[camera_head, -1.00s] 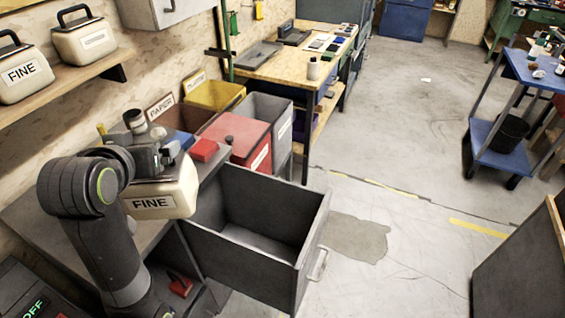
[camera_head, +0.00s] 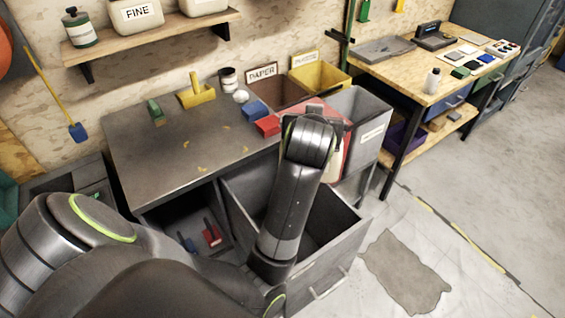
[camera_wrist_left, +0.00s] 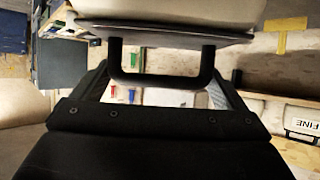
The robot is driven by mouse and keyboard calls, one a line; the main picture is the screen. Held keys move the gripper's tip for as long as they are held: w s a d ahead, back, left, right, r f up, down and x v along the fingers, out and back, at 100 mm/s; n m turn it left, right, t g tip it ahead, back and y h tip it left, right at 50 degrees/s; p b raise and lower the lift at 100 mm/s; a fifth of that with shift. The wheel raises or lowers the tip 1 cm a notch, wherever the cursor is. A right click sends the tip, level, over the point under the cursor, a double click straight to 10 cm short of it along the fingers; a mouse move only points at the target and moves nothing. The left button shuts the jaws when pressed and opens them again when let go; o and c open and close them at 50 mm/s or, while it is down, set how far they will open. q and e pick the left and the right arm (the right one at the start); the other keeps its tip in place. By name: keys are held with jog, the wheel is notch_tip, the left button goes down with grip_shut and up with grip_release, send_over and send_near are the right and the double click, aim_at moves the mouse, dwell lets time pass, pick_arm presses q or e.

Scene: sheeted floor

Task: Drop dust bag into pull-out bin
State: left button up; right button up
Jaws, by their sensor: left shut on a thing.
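The dust bag shows as a cream patch (camera_head: 334,167) beside my left arm in the head view; most of it is hidden by the arm. In the wrist view its cream body (camera_wrist_left: 165,10) with a dark handle (camera_wrist_left: 160,82) fills the top. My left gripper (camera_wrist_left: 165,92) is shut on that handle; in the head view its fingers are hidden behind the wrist. The grey pull-out bin (camera_head: 318,272) stands open under the bench, and the bag appears above its far part. Whether the bag touches the rim cannot be told. My right gripper is out of view.
A grey bench (camera_head: 180,150) lies left. More cream containers, one marked FINE (camera_head: 137,14), sit on the shelf. Floor at right is clear.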

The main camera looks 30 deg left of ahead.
pick_arm(q)
jog(key=a+f+n+g+y, duration=0.1)
jog(key=a+f+n, duration=0.1)
jog(key=f, duration=0.1)
jog(key=a+f+n+g+y, duration=0.1)
jog(key=f+y, duration=0.1)
jog(key=f, duration=0.1)
jog(key=a+f+n+g+y, duration=0.1)
jog(key=a+f+n, duration=0.1)
jog(key=f, duration=0.1)
jog(key=shift+w+a+f+n+g+y, duration=0.2)
jog(key=shift+a+f+n+g+y, duration=0.05)
jog(key=shift+a+n+g+y, duration=0.1)
jog(key=s+a+f+n+g+y+b, duration=0.1)
jog(key=s+a+f+n+g+b, duration=0.1)
jog(key=f, duration=1.1)
jog(key=a+n+b, duration=0.1)
jog(key=b, duration=0.1)
jog(key=shift+f+g+b, duration=0.25)
jog(key=shift+g+b, duration=0.05)
jog(key=shift+g, duration=0.05)
jog(key=shift+y, duration=0.25)
